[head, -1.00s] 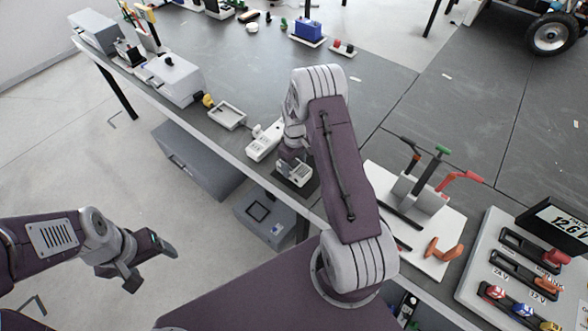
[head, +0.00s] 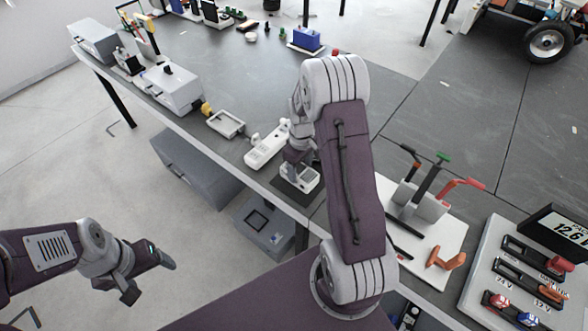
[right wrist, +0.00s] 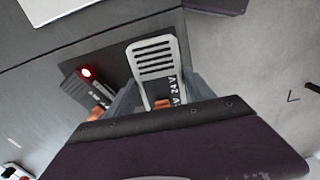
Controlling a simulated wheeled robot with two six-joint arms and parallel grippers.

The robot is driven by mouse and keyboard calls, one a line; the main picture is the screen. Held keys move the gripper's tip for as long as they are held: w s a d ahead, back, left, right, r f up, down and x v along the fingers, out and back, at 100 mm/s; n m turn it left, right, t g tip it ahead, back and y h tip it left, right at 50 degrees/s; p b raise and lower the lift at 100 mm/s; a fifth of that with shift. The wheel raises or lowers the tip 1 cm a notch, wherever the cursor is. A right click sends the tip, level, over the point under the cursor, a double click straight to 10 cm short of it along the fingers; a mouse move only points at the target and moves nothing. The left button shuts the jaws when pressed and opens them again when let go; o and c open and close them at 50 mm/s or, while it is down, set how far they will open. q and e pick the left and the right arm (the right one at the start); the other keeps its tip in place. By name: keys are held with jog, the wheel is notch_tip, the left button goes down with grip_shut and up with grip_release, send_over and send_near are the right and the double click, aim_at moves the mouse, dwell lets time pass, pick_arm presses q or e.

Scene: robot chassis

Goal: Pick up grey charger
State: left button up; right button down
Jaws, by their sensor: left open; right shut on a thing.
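The grey charger (head: 302,179) is a pale block with a slotted vent panel. The charger seems slightly above the pad, but contact is hard to tell. My left gripper (head: 149,278) is open and empty, off the bench at lower left.
A white handheld device (head: 266,147) lies just left of the charger, and a shallow tray (head: 226,123) is further left. In the right wrist view a red light (right wrist: 87,72) glows on a dark unit. A tool stand (head: 421,203) is to the right. The bench behind is mostly clear.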

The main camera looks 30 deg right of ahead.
jog(key=s+r, duration=0.4)
jog(key=s, duration=0.4)
jog(key=shift+d+r, duration=0.35)
jog(key=shift+d, duration=0.05)
